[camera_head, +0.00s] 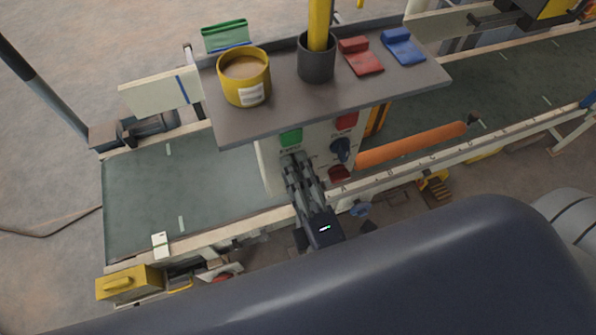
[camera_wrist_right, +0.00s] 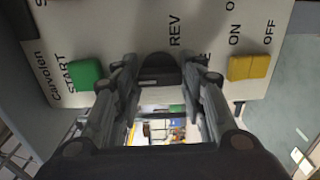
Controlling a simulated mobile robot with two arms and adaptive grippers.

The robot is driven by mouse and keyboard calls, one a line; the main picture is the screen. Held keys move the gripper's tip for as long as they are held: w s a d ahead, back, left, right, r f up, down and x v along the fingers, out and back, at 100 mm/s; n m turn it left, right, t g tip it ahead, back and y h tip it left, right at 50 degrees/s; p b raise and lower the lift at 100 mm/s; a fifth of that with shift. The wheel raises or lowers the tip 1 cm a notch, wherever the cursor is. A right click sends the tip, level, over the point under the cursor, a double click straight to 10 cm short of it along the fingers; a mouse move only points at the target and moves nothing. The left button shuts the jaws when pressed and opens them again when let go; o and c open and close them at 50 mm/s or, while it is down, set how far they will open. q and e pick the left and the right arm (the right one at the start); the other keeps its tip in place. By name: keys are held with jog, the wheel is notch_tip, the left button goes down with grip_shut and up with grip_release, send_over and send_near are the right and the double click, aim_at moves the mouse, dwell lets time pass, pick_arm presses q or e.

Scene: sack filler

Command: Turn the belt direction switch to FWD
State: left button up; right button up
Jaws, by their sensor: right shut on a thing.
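The control panel (camera_head: 267,160) is a pale box under a grey shelf. In the right wrist view the belt direction switch (camera_wrist_right: 160,75) is a black knob on the panel (camera_wrist_right: 130,20), with the label REV beside it. My right gripper (camera_wrist_right: 162,80) is shut on this knob, one finger on each side. In the head view the right gripper (camera_head: 294,160) reaches up to the panel's lower left and hides the knob. The FWD label is not readable, and I cannot tell which way the knob points. My left gripper is not in view.
A green START button (camera_wrist_right: 85,75) and a yellow ON/OFF switch (camera_wrist_right: 249,67) flank the fingers. A dark blue knob (camera_head: 341,150) and red button (camera_head: 347,120) are farther right. The shelf (camera_head: 290,105) above carries a yellow tin (camera_head: 233,89) and black cup (camera_head: 316,66).

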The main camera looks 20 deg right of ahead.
jog(key=o, duration=1.1)
jog(key=shift+c, duration=0.2)
jog(key=s, duration=1.2)
jog(key=shift+d, duration=0.15)
